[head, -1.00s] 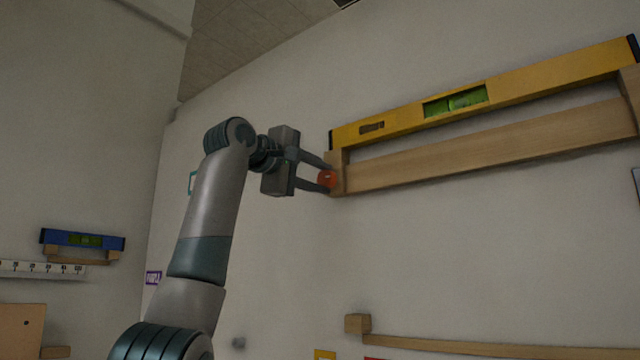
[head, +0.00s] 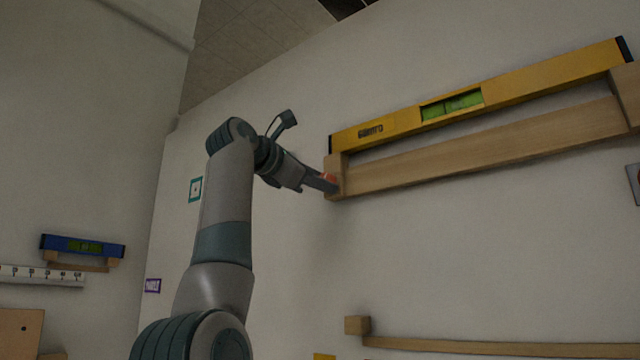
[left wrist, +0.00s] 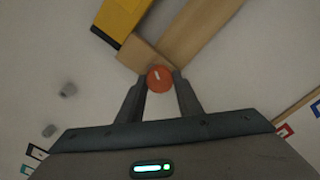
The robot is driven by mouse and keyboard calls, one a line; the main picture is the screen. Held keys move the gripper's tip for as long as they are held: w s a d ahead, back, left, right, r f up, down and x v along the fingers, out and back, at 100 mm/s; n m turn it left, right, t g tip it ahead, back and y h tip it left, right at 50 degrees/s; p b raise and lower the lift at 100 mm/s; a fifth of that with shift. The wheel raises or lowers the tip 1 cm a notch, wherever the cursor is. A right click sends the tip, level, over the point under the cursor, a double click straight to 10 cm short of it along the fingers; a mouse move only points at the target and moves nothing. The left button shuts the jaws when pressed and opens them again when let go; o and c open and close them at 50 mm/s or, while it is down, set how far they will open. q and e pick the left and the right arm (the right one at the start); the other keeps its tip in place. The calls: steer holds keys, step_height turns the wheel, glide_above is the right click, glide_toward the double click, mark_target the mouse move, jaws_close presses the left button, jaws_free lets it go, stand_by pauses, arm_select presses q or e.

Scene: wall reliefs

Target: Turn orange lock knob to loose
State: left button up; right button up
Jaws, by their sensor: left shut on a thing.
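The orange lock knob (head: 329,178) sits at the left end of the wooden rail (head: 480,146) under the yellow spirit level (head: 400,119). In the left wrist view the knob (left wrist: 160,79) is round, with a short pale mark on its face. My left gripper (head: 331,184) is shut on the knob, one finger on either side of it; it also shows in the left wrist view (left wrist: 159,83). In the head view the fingers partly hide the knob. My right gripper is not in view.
A blue level (head: 83,246) and a white ruler (head: 40,275) are on the left wall. A lower wooden rail (head: 480,347) runs along the bottom right. The wall between the two rails is mostly clear.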

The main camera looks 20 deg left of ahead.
arm_select(q)
steer(key=shift+w+d+f+n, duration=0.1)
steer(key=shift+f+n, duration=0.05)
steer(key=shift+n, duration=1.4)
steer(key=shift+f+n, duration=0.15)
steer(key=shift+n, duration=1.4)
steer(key=o, duration=1)
steer(key=shift+o, duration=0.2)
steer(key=shift+s+r, duration=0.15)
steer(key=shift+s, duration=0.05)
